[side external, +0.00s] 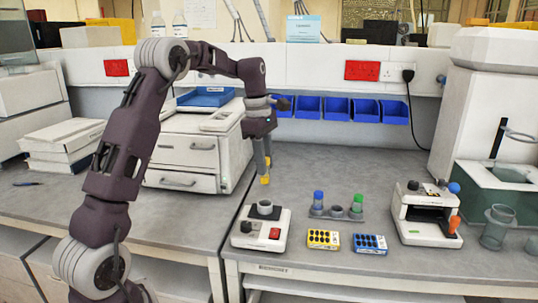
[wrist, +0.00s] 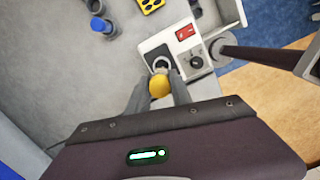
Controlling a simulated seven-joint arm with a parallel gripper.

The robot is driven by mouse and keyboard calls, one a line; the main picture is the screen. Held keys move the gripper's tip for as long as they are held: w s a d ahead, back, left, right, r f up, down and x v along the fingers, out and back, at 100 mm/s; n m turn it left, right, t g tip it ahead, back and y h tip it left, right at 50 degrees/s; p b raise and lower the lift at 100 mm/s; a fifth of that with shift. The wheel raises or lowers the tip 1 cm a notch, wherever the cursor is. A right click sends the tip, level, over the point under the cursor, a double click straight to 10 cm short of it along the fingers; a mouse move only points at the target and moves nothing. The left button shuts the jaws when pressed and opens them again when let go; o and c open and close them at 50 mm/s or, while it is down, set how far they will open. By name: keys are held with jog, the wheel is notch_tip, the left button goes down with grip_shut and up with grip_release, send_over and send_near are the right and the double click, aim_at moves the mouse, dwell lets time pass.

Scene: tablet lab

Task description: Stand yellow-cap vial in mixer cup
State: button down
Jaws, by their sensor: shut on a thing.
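The yellow-cap vial (side external: 265,179) is held between the fingers of my gripper (side external: 263,162), above the bench and behind the mixer in the side view. In the wrist view its yellow cap (wrist: 160,87) shows between the two fingers of my gripper (wrist: 160,92); the rest of the vial is hidden below. The mixer (side external: 259,232) is a white box with a red switch and a dark knob. Its grey cup (side external: 265,207) stands on top and looks empty. In the wrist view the cup (wrist: 161,64) lies just beyond the yellow cap. The vial is apart from the cup.
A grey rack (side external: 337,213) right of the mixer holds a blue-cap vial (side external: 318,199) and a green-cap vial (side external: 357,202). A yellow block (side external: 323,239) and a blue block (side external: 370,243) lie in front. A white device (side external: 427,214) stands farther right. A drawer unit (side external: 203,150) stands behind left.

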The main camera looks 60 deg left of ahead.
jog(key=shift+f, duration=4.05)
jog(key=shift+f, duration=0.35)
jog(key=c, duration=0.7)
grip_release()
jog(key=shift+o, duration=0.2)
jog(key=shift+r, duration=0.1)
jog(key=shift+r, duration=4.2)
